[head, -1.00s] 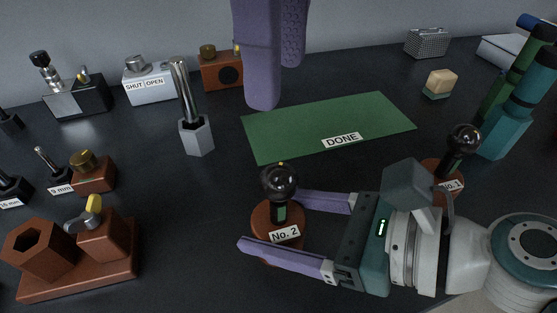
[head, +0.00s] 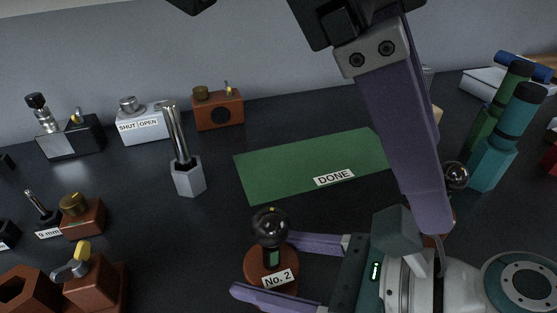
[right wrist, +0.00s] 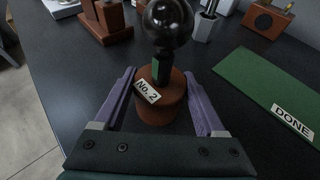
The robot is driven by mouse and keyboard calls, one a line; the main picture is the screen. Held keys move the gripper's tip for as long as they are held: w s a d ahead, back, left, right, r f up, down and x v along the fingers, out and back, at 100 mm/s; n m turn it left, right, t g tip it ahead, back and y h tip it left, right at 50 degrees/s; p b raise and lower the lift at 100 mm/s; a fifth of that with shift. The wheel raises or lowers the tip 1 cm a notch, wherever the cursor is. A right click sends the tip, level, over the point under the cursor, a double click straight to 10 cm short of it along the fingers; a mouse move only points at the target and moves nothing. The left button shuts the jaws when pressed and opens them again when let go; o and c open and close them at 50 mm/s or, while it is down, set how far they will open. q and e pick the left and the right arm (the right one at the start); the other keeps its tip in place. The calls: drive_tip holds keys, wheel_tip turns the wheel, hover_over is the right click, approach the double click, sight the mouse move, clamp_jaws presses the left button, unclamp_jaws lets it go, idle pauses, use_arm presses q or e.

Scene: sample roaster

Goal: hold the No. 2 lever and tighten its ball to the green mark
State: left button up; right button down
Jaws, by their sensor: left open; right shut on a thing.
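The No. 2 lever has a glossy black ball (head: 270,226) on a short stem with a green mark (head: 271,259), above a round brown base (head: 257,262) labelled "No. 2". In the right wrist view the ball (right wrist: 168,22) stands upright, with green (right wrist: 159,70) showing just below it. My right gripper (head: 260,264) is shut on the No. 2 lever, with a purple finger on each side of its brown base. My left gripper (head: 432,222) is open, hanging at the right over the No. 1 lever (head: 456,175), which it partly hides. Only one of its fingers shows clearly.
A green mat labelled "DONE" (head: 300,170) lies behind the No. 2 lever. A grey hexagonal holder with metal rods (head: 188,180) stands left of it. Brown blocks and sockets (head: 85,215) fill the left. Green and teal bottles (head: 490,165) stand at the right.

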sight(270, 228)
use_arm(q)
drive_tip(key=w+d+f+n+t+h, duration=0.25)
drive_tip(key=w+n+t+h, duration=0.25)
drive_tip(key=n+t+h, duration=0.3)
drive_tip(key=s+a+f+n+t+y, duration=0.1)
drive_tip(key=a+n+t+y, duration=0.25)
drive_tip(key=a+t, duration=0.35)
drive_tip(key=s+a+f+n+t+y, duration=0.15)
drive_tip(key=a+n+t, duration=0.25)
drive_tip(key=a, duration=0.6)
drive_tip(key=s+d+f+g, duration=0.2)
drive_tip(key=s+f, duration=0.4)
drive_tip(key=s, duration=0.1)
drive_tip(key=x, duration=1.1)
drive_tip(key=shift+m+y, duration=0.3)
drive_tip(key=shift+m, duration=0.15)
drive_tip(key=shift+a+r, duration=0.1)
drive_tip(key=shift+a, duration=0.05)
clamp_jaws()
